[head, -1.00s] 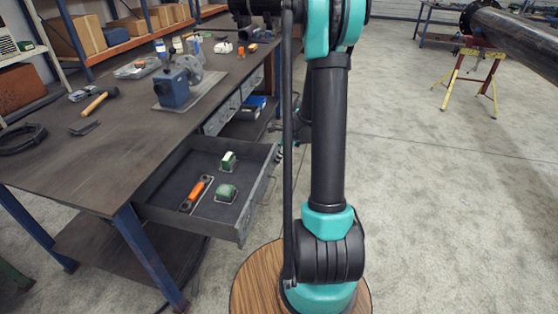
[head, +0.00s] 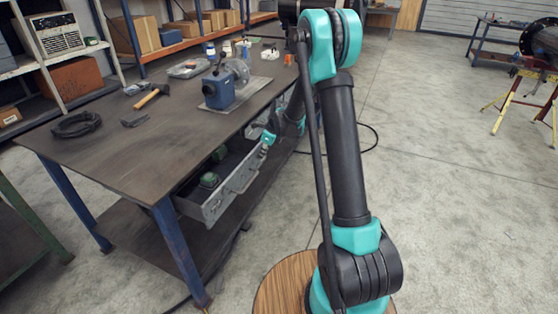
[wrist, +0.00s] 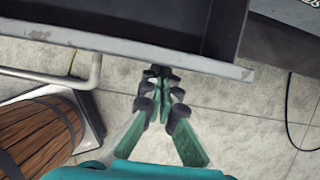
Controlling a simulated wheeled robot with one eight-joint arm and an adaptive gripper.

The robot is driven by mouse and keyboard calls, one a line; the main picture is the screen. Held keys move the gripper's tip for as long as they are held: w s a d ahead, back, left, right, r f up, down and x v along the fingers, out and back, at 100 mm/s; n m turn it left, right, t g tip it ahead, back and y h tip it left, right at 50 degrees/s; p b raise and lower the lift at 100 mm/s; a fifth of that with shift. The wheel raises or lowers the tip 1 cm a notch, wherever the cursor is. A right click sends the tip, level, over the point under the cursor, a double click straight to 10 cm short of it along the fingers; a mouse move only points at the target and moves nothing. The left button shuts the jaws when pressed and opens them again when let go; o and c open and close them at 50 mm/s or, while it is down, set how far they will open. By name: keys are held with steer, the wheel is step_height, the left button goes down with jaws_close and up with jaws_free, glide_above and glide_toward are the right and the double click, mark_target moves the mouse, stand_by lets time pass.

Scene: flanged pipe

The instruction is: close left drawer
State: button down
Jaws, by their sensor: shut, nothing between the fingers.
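The left drawer (head: 215,209) is partly open under the near end of the workbench. A green-topped item (head: 209,180) shows inside it. Its grey front carries a bar handle (head: 240,181). In the wrist view, the drawer's front edge (wrist: 205,62) crosses the top, with the handle (wrist: 95,72) at left. My gripper (wrist: 160,74) is shut and empty, its fingertips at the drawer front, right of the handle; they seem to touch it, but exact contact is hard to tell. In the head view, my gripper (head: 267,138) is small at the drawer's far front corner.
The workbench (head: 130,165) holds a blue vise-like machine (head: 218,92), a hammer (head: 152,97) and a coiled black cable (head: 76,125). A lower shelf (head: 150,240) lies under the drawer. The floor right of my arm is clear up to the yellow-red pipe stand (head: 522,95).

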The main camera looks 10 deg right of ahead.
steer(key=w+a, duration=0.1)
steer(key=a, duration=0.1)
steer(key=w+a, duration=0.1)
steer(key=a, duration=0.1)
steer(key=w+a, duration=0.2)
steer(key=a, duration=0.1)
steer(key=shift+w, duration=0.1)
